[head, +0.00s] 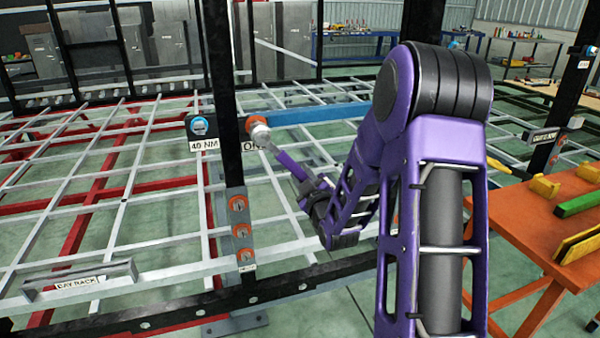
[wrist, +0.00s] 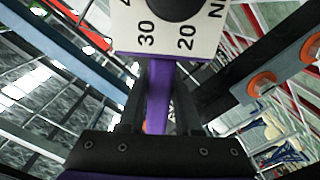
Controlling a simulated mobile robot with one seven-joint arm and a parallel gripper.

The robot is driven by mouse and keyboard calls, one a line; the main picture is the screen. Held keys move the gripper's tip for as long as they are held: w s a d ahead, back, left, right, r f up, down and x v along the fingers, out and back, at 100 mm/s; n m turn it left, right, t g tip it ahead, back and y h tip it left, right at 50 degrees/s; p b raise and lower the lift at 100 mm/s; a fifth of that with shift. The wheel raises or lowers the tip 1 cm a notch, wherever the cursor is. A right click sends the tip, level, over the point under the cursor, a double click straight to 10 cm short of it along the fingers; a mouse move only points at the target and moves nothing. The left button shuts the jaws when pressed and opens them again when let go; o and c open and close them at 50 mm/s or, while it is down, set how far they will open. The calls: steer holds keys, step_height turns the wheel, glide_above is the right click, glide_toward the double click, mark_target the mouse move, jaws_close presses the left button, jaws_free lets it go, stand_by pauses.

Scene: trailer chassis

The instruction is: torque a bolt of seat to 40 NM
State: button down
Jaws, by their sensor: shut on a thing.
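My gripper (head: 309,187) is shut on a purple tool (head: 288,162), which points up and left. In the wrist view the purple handle (wrist: 159,95) runs between my dark fingers, with a white dial plate (wrist: 185,38) marked 30 and 20 and a black knob. The tool's silver end (head: 261,132) is beside the dark post, by an orange ring; whether they touch is unclear. A grey plate low on the post carries orange-ringed bolts (head: 239,203), (head: 242,230), (head: 245,254). The small label under them (head: 247,267) is unreadable. Two orange-ringed bolts (wrist: 262,83) show right in the wrist view.
A grey tray labelled CAY RACK (head: 80,279) lies front left. An orange table (head: 530,225) with yellow and green items stands right. Chassis bars surround my arm.

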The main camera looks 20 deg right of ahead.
mark_target(305, 178)
steer(key=shift+s+r, duration=0.1)
steer(key=shift+s, duration=1.4)
